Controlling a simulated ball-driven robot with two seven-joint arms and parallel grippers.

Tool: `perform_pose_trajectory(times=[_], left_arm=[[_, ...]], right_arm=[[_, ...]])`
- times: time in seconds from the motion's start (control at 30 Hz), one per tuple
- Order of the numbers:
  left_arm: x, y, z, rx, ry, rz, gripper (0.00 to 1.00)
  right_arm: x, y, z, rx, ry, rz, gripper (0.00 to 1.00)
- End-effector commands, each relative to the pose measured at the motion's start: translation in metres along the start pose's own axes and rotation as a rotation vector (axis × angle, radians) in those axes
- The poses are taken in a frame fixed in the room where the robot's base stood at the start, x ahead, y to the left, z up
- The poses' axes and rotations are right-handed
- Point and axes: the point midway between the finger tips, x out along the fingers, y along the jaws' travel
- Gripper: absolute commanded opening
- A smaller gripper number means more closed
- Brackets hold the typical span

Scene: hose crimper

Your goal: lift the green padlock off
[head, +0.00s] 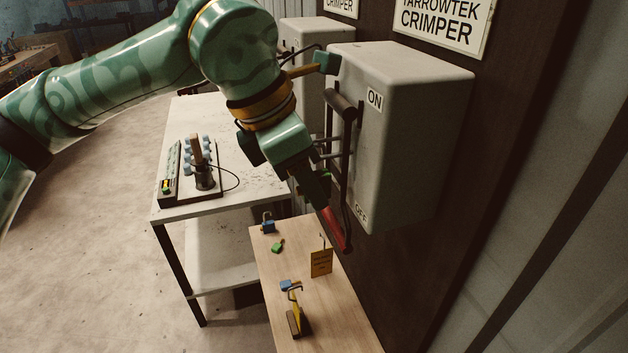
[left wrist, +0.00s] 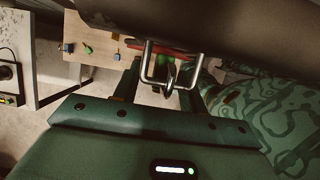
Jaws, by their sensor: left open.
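My left gripper (head: 316,186) is open, beside the lever side of the near grey switch box (head: 405,130). In the left wrist view its fingers (left wrist: 160,84) reach toward a bent metal loop (left wrist: 150,72) with a dark ring inside it. A red part (head: 335,228) hangs just past the fingers; it also shows in the left wrist view (left wrist: 172,49). A small green item (head: 278,246), perhaps a padlock, lies on the wooden bench. A bit of green shows at the gripper, but I cannot tell whether it is a padlock. My right gripper is not in view.
The box's lever (head: 341,106) stands close to my gripper. On the wooden bench (head: 277,290) are a blue padlock (head: 267,226), a yellow tag (head: 320,262) and a stand (head: 295,318) with another blue item. A white table (head: 235,190) holds a panel with pegs.

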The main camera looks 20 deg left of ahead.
Motion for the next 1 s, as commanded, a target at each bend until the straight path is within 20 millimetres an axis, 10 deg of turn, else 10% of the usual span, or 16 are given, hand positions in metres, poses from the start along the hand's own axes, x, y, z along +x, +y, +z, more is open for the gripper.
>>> perform_pose_trajectory(times=[0.17,0.3,1.0], left_arm=[[-0.0002,0.0000,0.0001,0.000,0.000,0.000,0.39],[-0.0003,0.0000,0.0002,0.000,0.000,0.000,0.00],[-0.0097,-0.0006,0.0039,0.002,-0.001,0.001,0.00]], right_arm=[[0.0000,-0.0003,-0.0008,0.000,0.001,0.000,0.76],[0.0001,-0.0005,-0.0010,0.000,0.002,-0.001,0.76],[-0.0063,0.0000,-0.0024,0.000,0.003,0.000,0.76]])
